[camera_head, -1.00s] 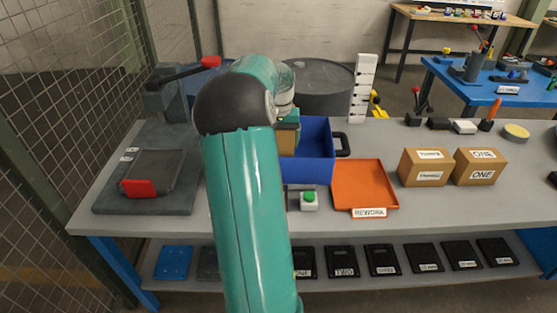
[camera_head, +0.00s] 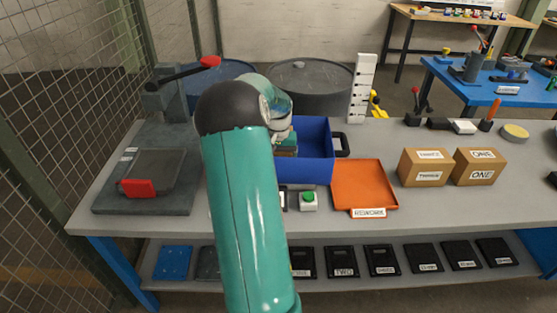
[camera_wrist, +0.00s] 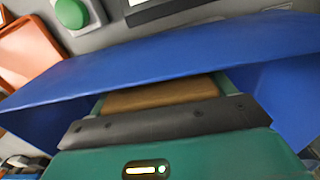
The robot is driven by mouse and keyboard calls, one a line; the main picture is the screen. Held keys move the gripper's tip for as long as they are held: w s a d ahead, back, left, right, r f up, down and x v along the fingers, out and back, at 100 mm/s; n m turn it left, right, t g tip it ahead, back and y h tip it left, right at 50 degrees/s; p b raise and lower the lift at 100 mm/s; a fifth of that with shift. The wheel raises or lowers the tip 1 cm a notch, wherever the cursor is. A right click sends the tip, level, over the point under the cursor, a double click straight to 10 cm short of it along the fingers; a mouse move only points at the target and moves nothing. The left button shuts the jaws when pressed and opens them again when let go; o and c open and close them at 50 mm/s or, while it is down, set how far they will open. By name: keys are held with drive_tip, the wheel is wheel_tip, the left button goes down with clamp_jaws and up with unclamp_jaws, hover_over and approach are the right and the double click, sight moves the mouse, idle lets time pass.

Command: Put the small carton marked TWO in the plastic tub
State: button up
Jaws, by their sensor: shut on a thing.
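The blue plastic tub (camera_head: 318,170) stands on the grey bench, and its wall also crosses the wrist view (camera_wrist: 120,68). My gripper (camera_head: 285,143) is down inside the left part of the tub. It is shut on a brown carton, of which a strip shows between the fingers in the wrist view (camera_wrist: 162,93). The carton's marking is not visible. Most of the carton is hidden by my arm, the gripper and the tub wall, so I cannot tell whether it touches the tub floor.
An orange REWORK tray (camera_head: 364,186) lies right of the tub. Two brown cartons, THREE (camera_head: 425,167) and ONE (camera_head: 480,166), stand farther right. A green button (camera_head: 308,200) sits in front of the tub. A press with a red handle (camera_head: 210,62) is at left.

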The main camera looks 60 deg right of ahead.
drive_tip(key=o, duration=1.3)
wheel_tip(320, 180, up, 12)
drive_tip(key=shift+r, duration=0.1)
drive_tip(key=w+a+r+n+t, duration=0.1)
drive_tip(key=w+a+r+n, duration=0.15)
drive_tip(key=a, duration=0.65)
drive_tip(key=w+a+r+n+t, duration=0.1)
drive_tip(key=w+a+r, duration=0.25)
drive_tip(key=a, duration=0.55)
drive_tip(key=w+a+r+n+t, duration=0.15)
drive_tip(key=w+a, duration=0.25)
drive_tip(key=a, duration=0.5)
drive_tip(key=s+a+n, duration=0.2)
drive_tip(key=s+a, duration=0.1)
drive_tip(key=a, duration=0.6)
drive_tip(key=s+a+n+t, duration=0.1)
drive_tip(key=s+a+n, duration=0.2)
drive_tip(key=a, duration=0.5)
drive_tip(key=s+a+f+n+t, duration=0.1)
drive_tip(key=s+a+n, duration=0.2)
drive_tip(key=a, duration=0.6)
drive_tip(key=shift+s+a, duration=0.25)
drive_tip(key=shift+a, duration=0.05)
